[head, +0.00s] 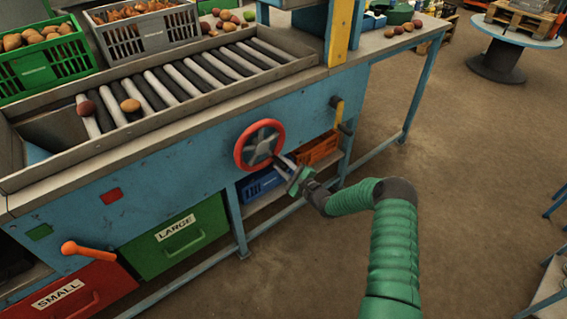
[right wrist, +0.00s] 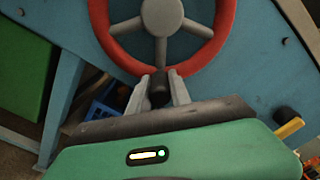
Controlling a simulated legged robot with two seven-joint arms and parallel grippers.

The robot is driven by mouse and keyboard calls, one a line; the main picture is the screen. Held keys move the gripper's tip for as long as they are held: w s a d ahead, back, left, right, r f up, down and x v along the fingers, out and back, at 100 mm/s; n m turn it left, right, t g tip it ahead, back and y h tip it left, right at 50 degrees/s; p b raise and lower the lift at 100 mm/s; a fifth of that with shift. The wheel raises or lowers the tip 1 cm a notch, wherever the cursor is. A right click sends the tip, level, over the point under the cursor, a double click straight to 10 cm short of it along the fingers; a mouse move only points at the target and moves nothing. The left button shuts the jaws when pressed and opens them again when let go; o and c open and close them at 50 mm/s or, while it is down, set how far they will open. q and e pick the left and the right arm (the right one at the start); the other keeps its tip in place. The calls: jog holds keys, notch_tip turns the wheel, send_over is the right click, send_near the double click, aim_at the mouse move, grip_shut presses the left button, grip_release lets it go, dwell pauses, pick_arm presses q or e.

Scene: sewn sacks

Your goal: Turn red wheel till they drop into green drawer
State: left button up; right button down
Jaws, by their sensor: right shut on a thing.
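The red wheel (head: 259,145) with a grey hub is mounted on the blue front of the sorting table. It also fills the top of the right wrist view (right wrist: 205,52). The green drawer (head: 175,235) labelled LARGE is under the table, left of the wheel, and looks shut. Two potato-like items, one reddish (head: 86,108) and one brown (head: 130,105), lie on the rollers (head: 175,85). My left gripper is not in view.
A red drawer (head: 75,290) labelled SMALL is at the lower left, with an orange lever (head: 85,249) above it. Blue (head: 260,184) and orange (head: 317,149) crates sit under the table. Filled green (head: 45,65) and grey (head: 145,30) crates stand behind the rollers.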

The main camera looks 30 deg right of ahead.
jog(key=shift+s+a+f, duration=0.1)
jog(key=shift+f, duration=0.25)
jog(key=c, duration=1.5)
grip_release()
jog(key=shift+o, duration=1.6)
jog(key=shift+r, duration=0.1)
jog(key=shift+s+r, duration=0.1)
jog(key=shift+s, duration=0.3)
jog(key=s+d+p, duration=0.1)
jog(key=s+p, duration=0.2)
jog(key=s, duration=1.3)
jog(key=shift+d, duration=0.25)
